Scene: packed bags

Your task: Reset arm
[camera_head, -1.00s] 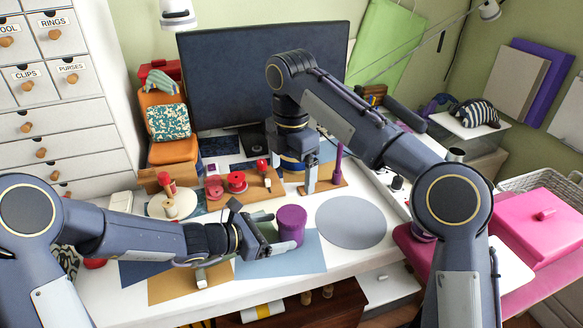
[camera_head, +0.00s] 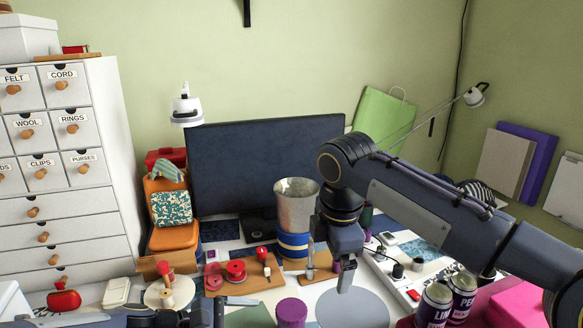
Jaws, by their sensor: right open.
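My right arm comes in from the right, and its gripper (camera_head: 341,272) points down over the table, between the metal bucket and the grey round mat. Its jaws are open, and I see nothing between them. A purple cylinder (camera_head: 291,312) stands left of the grey round mat (camera_head: 352,308), below my right gripper in the picture.
A metal bucket (camera_head: 296,205) stands behind my right gripper, before a dark screen (camera_head: 255,160). Red spools (camera_head: 236,270) are at its left. Labelled cans (camera_head: 434,303) and a pink box (camera_head: 520,305) lie under my right arm. White drawers (camera_head: 65,225) stand at the left.

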